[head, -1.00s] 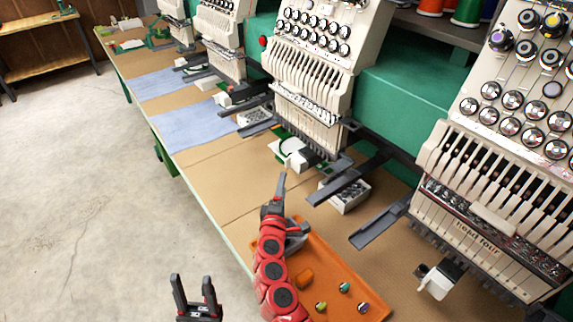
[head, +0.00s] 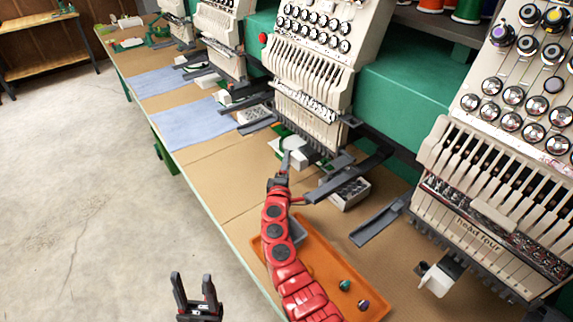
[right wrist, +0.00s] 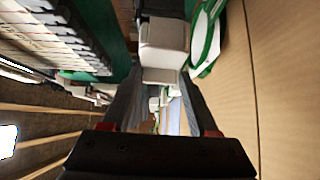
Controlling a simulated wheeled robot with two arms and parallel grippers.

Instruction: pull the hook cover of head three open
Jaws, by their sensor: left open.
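The hook cover of head three (right wrist: 162,38) is a white block under the needle head. In the right wrist view it lies straight ahead, at and between the fingertips; I cannot tell whether they touch it. In the head view the white block (head: 304,157) is partly hidden by my right gripper (head: 286,161). This gripper's two fingers stand apart in the right wrist view (right wrist: 160,82). My left gripper (head: 195,293) is open and empty, low over the floor side of the table.
A green-rimmed white round part (right wrist: 205,38) lies close beside the cover. Grey arms (head: 345,175) and a parts box (head: 347,193) stand right of my gripper. An orange tray (head: 325,265) lies under my right arm. Head four (head: 490,220) stands at right.

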